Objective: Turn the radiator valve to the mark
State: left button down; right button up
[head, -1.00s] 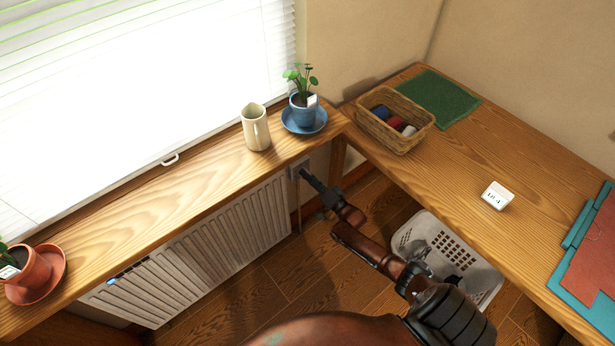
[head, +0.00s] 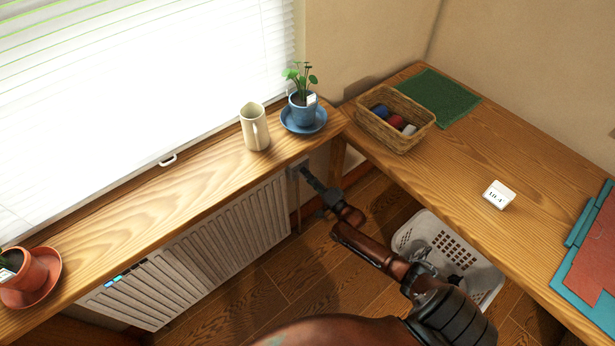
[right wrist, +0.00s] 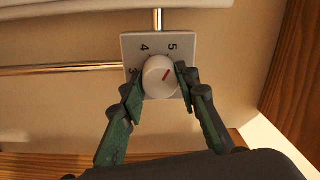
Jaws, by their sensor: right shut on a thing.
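The radiator valve is a round white knob (right wrist: 157,84) with a red pointer line, on a square grey plate (right wrist: 131,45). The numbers 3, 4 and 5 are readable around it; other markings are hidden. The red line points to the upper right in the right wrist view, a little right of the 5. My right gripper (right wrist: 158,82) is shut on the knob, one finger on each side. In the head view my right gripper (head: 308,175) reaches under the sill at the radiator's (head: 215,245) right end and hides the knob. My left gripper is not in view.
A jug (head: 255,128) and a blue plant pot (head: 303,112) stand on the sill (head: 150,215) above the gripper. A white basket (head: 445,245) stands beneath my arm.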

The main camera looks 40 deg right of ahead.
jog(key=shift+f, duration=0.1)
jog(key=o, duration=1.1)
jog(key=shift+o, duration=0.3)
jog(key=shift+s, duration=0.15)
jog(key=s+d, duration=0.1)
jog(key=s, duration=1)
jog(key=shift+s+d+f, duration=0.15)
jog(key=shift+s, duration=0.2)
